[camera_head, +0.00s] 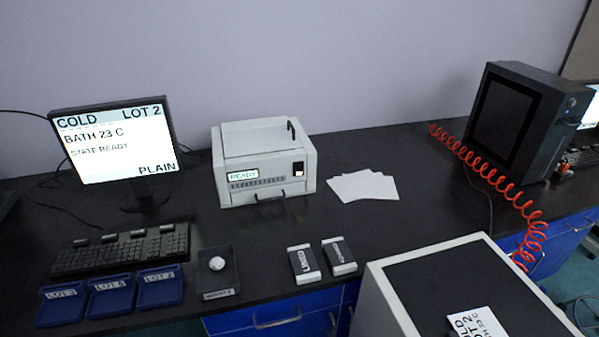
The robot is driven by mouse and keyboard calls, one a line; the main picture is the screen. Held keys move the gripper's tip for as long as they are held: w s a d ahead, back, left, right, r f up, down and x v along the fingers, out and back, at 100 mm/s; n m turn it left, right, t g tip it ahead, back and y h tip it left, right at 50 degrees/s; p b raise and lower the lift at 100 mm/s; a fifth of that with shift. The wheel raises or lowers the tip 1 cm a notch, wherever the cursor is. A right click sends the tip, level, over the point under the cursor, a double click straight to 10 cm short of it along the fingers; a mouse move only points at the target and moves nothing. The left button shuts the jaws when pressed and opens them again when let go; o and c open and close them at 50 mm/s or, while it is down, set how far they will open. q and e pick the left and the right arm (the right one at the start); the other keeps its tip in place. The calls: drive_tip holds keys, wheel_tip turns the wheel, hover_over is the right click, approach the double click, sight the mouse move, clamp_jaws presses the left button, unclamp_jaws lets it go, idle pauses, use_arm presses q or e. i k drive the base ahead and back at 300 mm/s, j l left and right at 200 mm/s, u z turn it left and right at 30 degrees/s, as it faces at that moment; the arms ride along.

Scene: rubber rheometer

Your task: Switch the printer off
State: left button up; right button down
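The printer (262,160) is a white box on the black bench, left of the middle of the head view. Its small front display (243,174) reads READY and is lit. A dark rocker switch (298,168) with a small light-coloured spot at its lower part sits at the right of the printer's front face. A dark handle shows low on the front. Neither of my grippers shows in the head view.
A monitor (115,143) and keyboard (122,250) stand left of the printer. Paper sheets (363,186) lie to its right. Blue trays (110,296), a dark tray (218,281) and two small boxes (304,264) lie in front. A red coiled hose (487,172) hangs at right.

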sight(298, 168)
drive_tip(key=z, duration=0.45)
drive_tip(key=j+z, duration=0.15)
drive_tip(key=z, duration=0.75)
drive_tip(key=j+z, duration=0.15)
drive_tip(key=z, duration=0.3)
drive_tip(key=j+z, duration=0.1)
drive_tip(key=z, duration=0.8)
drive_tip(key=k+z, duration=0.1)
drive_tip(key=z, duration=0.35)
drive_tip(key=u, duration=0.45)
drive_tip(key=j+u, duration=0.15)
drive_tip(key=u, duration=0.7)
drive_tip(key=j+u, duration=0.1)
drive_tip(key=u, duration=0.75)
drive_tip(key=i, duration=0.05)
